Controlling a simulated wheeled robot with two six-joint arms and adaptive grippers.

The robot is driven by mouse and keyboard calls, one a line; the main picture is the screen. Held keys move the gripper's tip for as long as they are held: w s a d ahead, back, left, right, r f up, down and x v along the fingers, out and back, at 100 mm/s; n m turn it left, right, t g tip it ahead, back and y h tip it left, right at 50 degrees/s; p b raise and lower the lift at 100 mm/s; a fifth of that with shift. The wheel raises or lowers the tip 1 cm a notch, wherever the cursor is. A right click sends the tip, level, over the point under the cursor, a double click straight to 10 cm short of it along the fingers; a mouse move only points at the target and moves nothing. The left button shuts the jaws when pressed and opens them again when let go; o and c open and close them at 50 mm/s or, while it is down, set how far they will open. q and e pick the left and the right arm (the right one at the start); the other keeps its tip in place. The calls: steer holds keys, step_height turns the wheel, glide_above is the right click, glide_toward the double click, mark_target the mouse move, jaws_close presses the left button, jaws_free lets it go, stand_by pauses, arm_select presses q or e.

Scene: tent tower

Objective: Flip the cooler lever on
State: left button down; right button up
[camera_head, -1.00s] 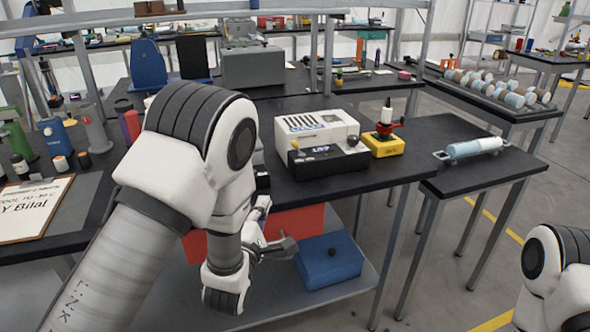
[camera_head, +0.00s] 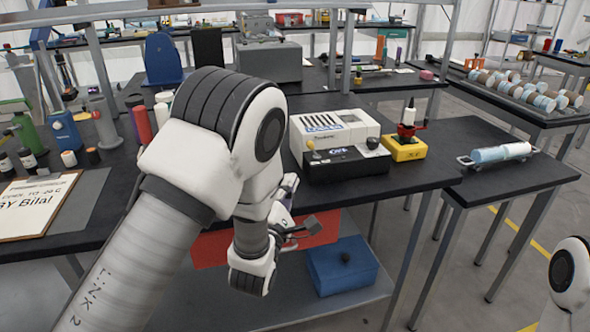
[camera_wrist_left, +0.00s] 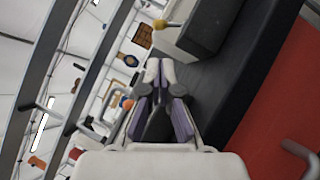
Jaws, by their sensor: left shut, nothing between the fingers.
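A white and black machine (camera_head: 340,133), which looks like the cooler, stands on the black table near its front edge. It has a small yellow-knobbed lever (camera_head: 310,145) at its front left and a black knob (camera_head: 372,143) at its front right. The yellow knob also shows in the left wrist view (camera_wrist_left: 160,24), beyond and slightly left of my fingers. My left gripper (camera_head: 311,226) is shut and empty, below and in front of the machine, apart from it. Its closed fingers show in the left wrist view (camera_wrist_left: 160,70). My right gripper is out of view; only part of that arm shows.
A yellow box with a red-handled device (camera_head: 405,147) stands right of the machine. Under the tabletop are a red bin (camera_head: 212,249) and a blue box (camera_head: 342,266). A light-blue cylinder (camera_head: 500,152) lies on the right table.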

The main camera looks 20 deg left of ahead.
mark_target(313, 150)
arm_select(q)
steer(key=p+x, duration=0.1)
steer(key=x, duration=0.7)
steer(key=shift+w+r, duration=0.2)
steer(key=shift+w, duration=0.15)
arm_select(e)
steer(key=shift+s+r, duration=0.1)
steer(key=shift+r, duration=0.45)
arm_select(q)
steer(key=shift+w+d+r+m+g+p, duration=0.1)
steer(key=shift+r+m+g+p, duration=0.3)
steer(key=shift+m+p, duration=0.35)
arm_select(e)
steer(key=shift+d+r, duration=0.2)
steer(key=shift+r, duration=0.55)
